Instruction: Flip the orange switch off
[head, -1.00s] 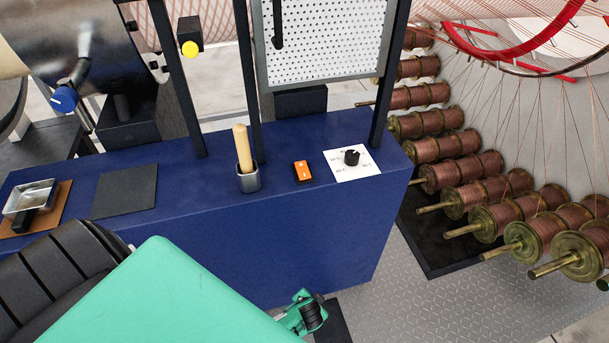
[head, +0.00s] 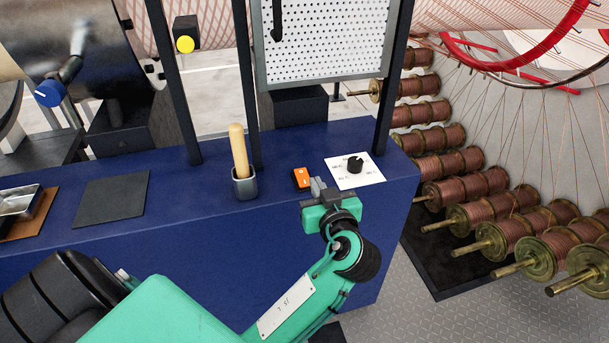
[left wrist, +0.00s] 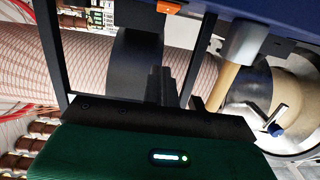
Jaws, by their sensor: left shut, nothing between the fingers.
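The orange switch (head: 301,179) is a small rocker in a black frame on the blue bench top, between the wooden-handled tool and the dial. It also shows at the top edge of the left wrist view (left wrist: 169,7). My left gripper (head: 318,186) is shut and empty, its fingertips just right of the switch and very close to it. I cannot tell whether they touch. In the left wrist view the shut fingers (left wrist: 160,85) point up toward the switch. My right gripper is in neither view.
A black dial (head: 354,164) on a white card sits right of the switch. A wooden-handled tool (head: 239,150) stands in a grey cup (head: 245,184) to its left. A dark pad (head: 110,197) lies further left. Copper spools (head: 470,188) stand beyond the bench's right end.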

